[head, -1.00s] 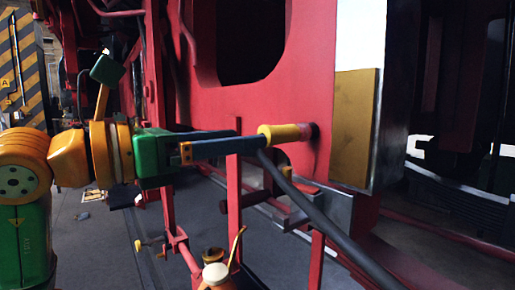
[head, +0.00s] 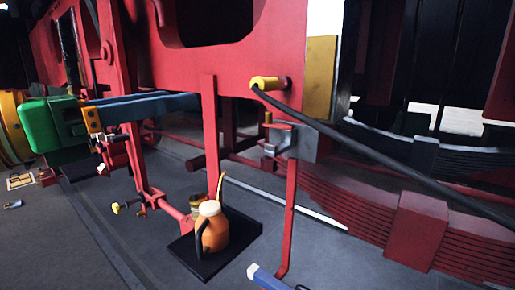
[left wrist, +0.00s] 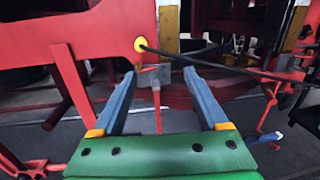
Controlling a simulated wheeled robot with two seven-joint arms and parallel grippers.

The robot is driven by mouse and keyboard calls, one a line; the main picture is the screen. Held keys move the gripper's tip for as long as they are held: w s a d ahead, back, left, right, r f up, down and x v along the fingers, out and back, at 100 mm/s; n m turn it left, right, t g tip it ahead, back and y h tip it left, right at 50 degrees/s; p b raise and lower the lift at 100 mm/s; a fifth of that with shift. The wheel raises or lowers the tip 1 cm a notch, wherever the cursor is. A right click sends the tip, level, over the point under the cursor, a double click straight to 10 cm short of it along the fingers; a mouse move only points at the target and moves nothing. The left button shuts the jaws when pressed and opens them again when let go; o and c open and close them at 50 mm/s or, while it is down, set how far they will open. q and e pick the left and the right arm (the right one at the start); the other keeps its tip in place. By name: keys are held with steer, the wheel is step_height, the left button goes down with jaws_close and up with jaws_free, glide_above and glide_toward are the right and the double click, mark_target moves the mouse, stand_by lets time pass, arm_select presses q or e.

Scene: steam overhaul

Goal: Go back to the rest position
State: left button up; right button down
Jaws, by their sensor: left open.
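My left gripper (head: 196,102) reaches in from the left in the head view, with a green body and blue fingers. In the left wrist view its two fingers (left wrist: 159,73) are spread apart with nothing between them. A yellow hose end (head: 270,83) sits against the red frame (head: 225,60), with a black hose (head: 380,150) running from it down to the right. The yellow end also shows beyond the fingers in the left wrist view (left wrist: 139,45). My gripper is clear of it, to its left. My right gripper is not in view.
An orange can (head: 212,232) stands on a black mat (head: 235,240) on the grey floor. Red uprights and pipes stand close below the frame. A blue bar with a pale end (head: 268,279) is cut off at the bottom edge.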

arm_select(q)
steer(key=s+d+f+g+h, duration=0.2)
steer(key=d+g+h, duration=0.45)
steer(key=h, duration=0.35)
steer(key=w+a+f+n+t+y, duration=0.45)
steer(key=n+t+y, duration=0.25)
steer(key=n+t, duration=0.5)
steer(key=w+a+f+n+t+y, duration=0.3)
steer(key=a+n+t+y, duration=0.35)
steer(key=n, duration=0.95)
steer(key=w+a+f+n+g+y, duration=0.15)
steer(key=f+n+g+y, duration=0.35)
steer(key=f, duration=0.8)
steer(key=s+a+f+n+g+y, duration=0.1)
steer(key=a+f+n+g+y, duration=0.2)
steer(key=f+n+y, duration=0.7)
steer(key=s+d+f+g+h, duration=0.25)
steer(key=s+f+g, duration=0.45)
steer(key=s+f, duration=0.45)
steer(key=s+d+f+g+h, duration=0.25)
steer(key=s+f+g, duration=0.35)
steer(key=s+f, duration=0.55)
step_height(320, 180, down, 17)
steer(key=g, duration=0.2)
steer(key=s+a+f+g, duration=0.1)
steer(key=s+a+f, duration=0.1)
steer(key=s+f, duration=0.9)
steer(key=shift+s+a+f+m, duration=0.2)
steer(key=shift+s+m, duration=0.2)
steer(key=shift+s, duration=0.65)
